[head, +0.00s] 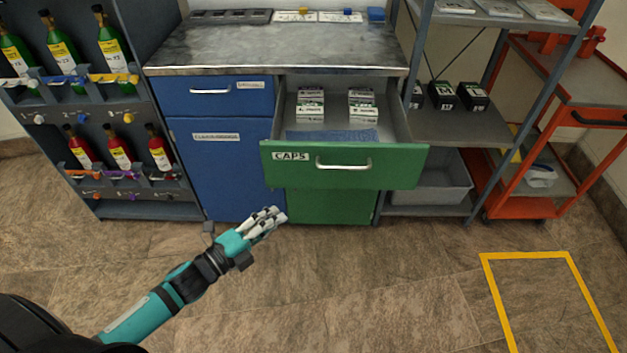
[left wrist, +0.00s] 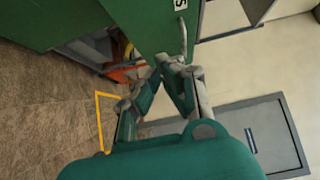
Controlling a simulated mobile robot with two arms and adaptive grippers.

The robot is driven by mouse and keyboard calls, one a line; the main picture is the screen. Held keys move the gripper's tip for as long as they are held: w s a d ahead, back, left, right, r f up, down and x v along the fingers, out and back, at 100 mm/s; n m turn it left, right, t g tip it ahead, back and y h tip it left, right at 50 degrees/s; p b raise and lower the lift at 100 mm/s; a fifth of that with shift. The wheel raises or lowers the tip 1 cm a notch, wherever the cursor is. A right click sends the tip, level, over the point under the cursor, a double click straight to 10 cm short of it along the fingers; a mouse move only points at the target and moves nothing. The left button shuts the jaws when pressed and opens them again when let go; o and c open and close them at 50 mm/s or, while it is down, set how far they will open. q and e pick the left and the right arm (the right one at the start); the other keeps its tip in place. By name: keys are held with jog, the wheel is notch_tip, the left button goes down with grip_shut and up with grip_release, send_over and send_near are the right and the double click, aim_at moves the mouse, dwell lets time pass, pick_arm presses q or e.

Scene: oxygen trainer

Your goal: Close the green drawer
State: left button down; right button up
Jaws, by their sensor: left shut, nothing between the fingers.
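The green drawer (head: 392,165), labelled CAPS, is pulled out from the cabinet under the metal worktop. Its silver bar handle (head: 343,164) is on the front. My left gripper (head: 272,219) is shut and empty, in front of the cabinet, below and left of the drawer front in the head view. In the left wrist view the green drawer front (left wrist: 150,22) and its handle (left wrist: 183,38) show just beyond the fingers. I cannot tell whether they touch. My right gripper is not in view.
A blue drawer (head: 240,97) and blue door (head: 220,165) are shut to the left. A bottle rack (head: 85,130) stands further left. A grey shelf (head: 445,125) and an orange cart (head: 545,165) stand right. The floor in front is clear, with yellow tape (head: 525,254).

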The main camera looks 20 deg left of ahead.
pick_arm(q)
jog(key=p, duration=0.1)
send_near(322, 172)
jog(key=d+x, duration=0.1)
jog(key=x, duration=0.3)
jog(key=shift+w+a+r, duration=0.1)
jog(key=shift+w+a, duration=0.05)
jog(key=shift+w, duration=0.25)
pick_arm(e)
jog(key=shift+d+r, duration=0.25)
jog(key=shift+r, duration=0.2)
pick_arm(q)
jog(key=shift+a, duration=0.1)
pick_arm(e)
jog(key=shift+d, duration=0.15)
